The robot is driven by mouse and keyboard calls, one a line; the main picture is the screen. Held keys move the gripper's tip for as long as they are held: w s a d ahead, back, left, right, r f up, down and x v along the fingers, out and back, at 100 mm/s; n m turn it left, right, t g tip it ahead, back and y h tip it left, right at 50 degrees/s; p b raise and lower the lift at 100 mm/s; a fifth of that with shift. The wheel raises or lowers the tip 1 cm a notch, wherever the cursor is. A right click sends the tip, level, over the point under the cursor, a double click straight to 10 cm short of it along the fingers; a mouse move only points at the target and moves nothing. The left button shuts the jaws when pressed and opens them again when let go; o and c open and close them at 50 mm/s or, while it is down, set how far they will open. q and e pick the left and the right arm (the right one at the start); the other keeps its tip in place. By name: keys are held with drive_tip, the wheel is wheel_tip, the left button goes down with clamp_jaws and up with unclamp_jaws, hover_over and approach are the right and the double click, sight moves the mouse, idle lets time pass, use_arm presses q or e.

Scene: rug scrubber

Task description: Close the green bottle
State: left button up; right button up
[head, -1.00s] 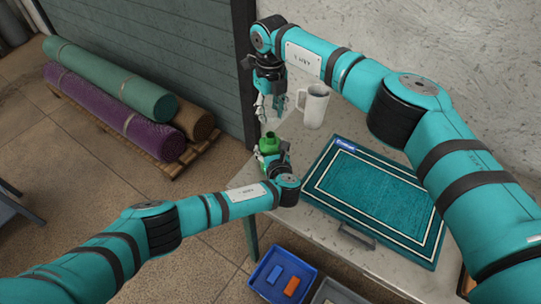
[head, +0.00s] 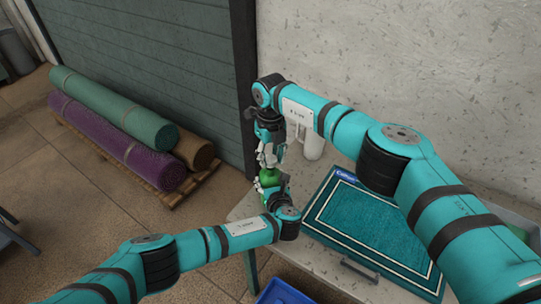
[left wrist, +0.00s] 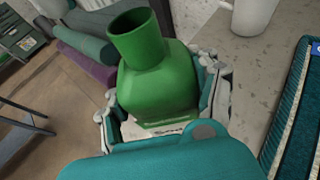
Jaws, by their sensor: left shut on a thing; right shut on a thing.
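The green bottle (head: 270,178) stands roughly upright in my left gripper (head: 271,187), which is shut around its body. In the left wrist view, the bottle (left wrist: 165,78) has a wide shoulder and a narrower neck, and no cap shows on the neck's end. My right gripper (head: 268,158) is directly above the bottle in the head view, pointing down with its fingertips close to the neck. It is shut on a small cap, mostly hidden by the fingers. Whether the cap touches the neck cannot be told.
A white mug (head: 314,146) stands on the table (head: 325,262) just right of the grippers. A teal mat with a white border (head: 375,230) lies farther right. Rolled rugs (head: 115,108) lie on a pallet at the left. A blue bin (head: 283,291) is below the table.

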sight(268, 177)
drive_tip(key=shift+f, duration=0.85)
drive_tip(key=shift+f, duration=0.6)
